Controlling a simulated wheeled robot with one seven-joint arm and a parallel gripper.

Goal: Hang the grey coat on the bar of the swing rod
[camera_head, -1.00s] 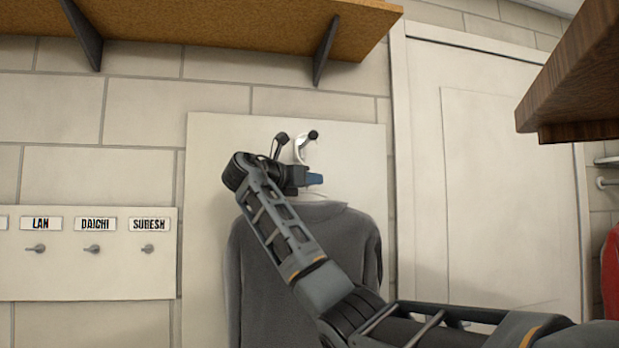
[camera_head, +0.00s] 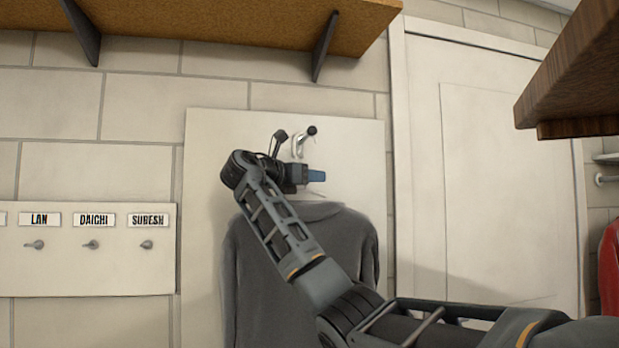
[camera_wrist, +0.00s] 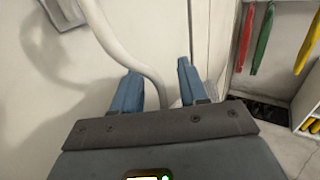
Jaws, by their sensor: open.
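The grey coat (camera_head: 335,235) hangs upright against a cream wall panel, partly hidden behind my arm. Its white hanger hook (camera_head: 297,146) shows above my gripper, at the dark-ended bar of the swing rod (camera_head: 311,131). The hook's top appears to be over the bar, but the contact is too small to tell. My gripper (camera_head: 318,175) is just below the hook and above the coat's collar. In the wrist view its blue fingers (camera_wrist: 160,82) are apart, with the white curved hanger wire (camera_wrist: 130,50) passing between them.
A name board (camera_head: 90,272) with small pegs is on the left wall. A wooden shelf (camera_head: 210,22) with dark brackets is above. A dark wooden ledge (camera_head: 580,80) juts in at upper right. A pale door (camera_head: 490,180) is to the right. Coloured garments (camera_wrist: 263,40) hang beyond.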

